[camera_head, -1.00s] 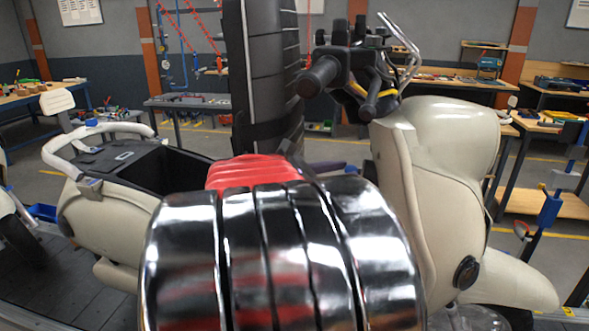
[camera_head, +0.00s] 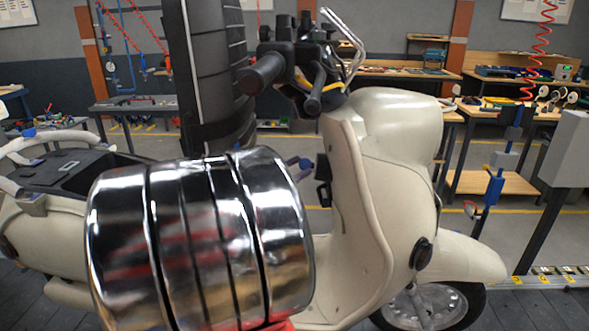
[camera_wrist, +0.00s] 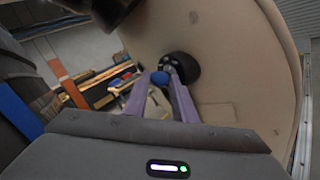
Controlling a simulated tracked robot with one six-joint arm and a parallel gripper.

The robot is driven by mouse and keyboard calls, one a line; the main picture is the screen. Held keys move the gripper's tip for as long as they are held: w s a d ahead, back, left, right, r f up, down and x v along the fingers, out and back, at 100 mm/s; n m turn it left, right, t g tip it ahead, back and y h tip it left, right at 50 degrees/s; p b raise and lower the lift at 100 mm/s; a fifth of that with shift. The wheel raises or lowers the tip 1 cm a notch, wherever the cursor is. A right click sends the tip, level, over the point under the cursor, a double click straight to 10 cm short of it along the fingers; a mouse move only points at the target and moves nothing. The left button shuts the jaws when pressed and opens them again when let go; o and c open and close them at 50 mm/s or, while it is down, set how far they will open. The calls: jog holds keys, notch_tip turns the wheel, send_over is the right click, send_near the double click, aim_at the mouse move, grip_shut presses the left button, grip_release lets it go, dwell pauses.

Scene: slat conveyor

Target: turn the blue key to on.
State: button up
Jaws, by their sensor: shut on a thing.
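A cream scooter (camera_head: 352,190) stands in front of me. A black lock housing (camera_head: 322,168) sits on the inner face of its front shield; the round black lock also shows in the wrist view (camera_wrist: 186,70). The blue key (camera_wrist: 160,78) is a small round blue head in front of that lock. My gripper (camera_wrist: 162,82) has two purple fingers, shut on the key from either side. In the head view, part of my gripper (camera_head: 303,164) shows just left of the lock housing. The key's angle and any on mark are not readable.
The handlebar with its black grip (camera_head: 262,74) overhangs the lock area. A tall black slatted column (camera_head: 208,75) stands behind, to the left. Workbenches (camera_head: 400,80) line the back, and a blue stand (camera_head: 493,195) is at right.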

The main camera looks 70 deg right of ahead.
jog(key=shift+w+f+m+g, duration=0.1)
jog(key=shift+m+g, duration=0.3)
jog(key=shift+m, duration=0.1)
jog(key=o, duration=1)
jog(key=shift+c, duration=0.2)
jog(key=shift+a+f, duration=0.1)
jog(key=v, duration=1.3)
jog(key=shift+w+a+f, duration=0.15)
jog(key=shift+a+f, duration=0.1)
jog(key=shift+w, duration=0.1)
jog(key=v, duration=0.6)
jog(key=shift+f, duration=0.1)
